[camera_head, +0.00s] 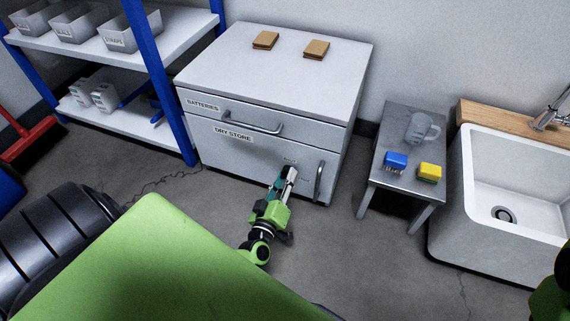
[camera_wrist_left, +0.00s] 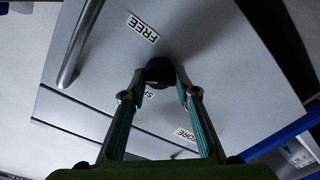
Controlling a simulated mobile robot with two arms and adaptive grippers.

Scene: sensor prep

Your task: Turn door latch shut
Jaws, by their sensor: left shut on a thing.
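The grey cabinet (camera_head: 265,72) has a lower door (camera_head: 235,155) labelled "DRY STORE", which looks closed. The door's round dark latch knob (camera_wrist_left: 160,70) shows in the left wrist view between my fingertips; in the head view my gripper hides it. My left gripper (camera_head: 290,173) reaches the door and is shut on the knob, a finger on either side (camera_wrist_left: 160,86). A "FREE" label (camera_wrist_left: 142,28) and a second, partly covered label (camera_wrist_left: 149,94) lie on the door near the knob. I cannot tell which way the latch points. My right gripper is not in view.
A vertical door handle (camera_head: 319,182) stands just right of the gripper. A drawer handle (camera_head: 252,124) juts out above. A small table (camera_head: 378,172) with a jug (camera_head: 418,129) and sponges, and a sink (camera_head: 464,200), stand at the right. Shelving (camera_head: 178,45) stands left.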

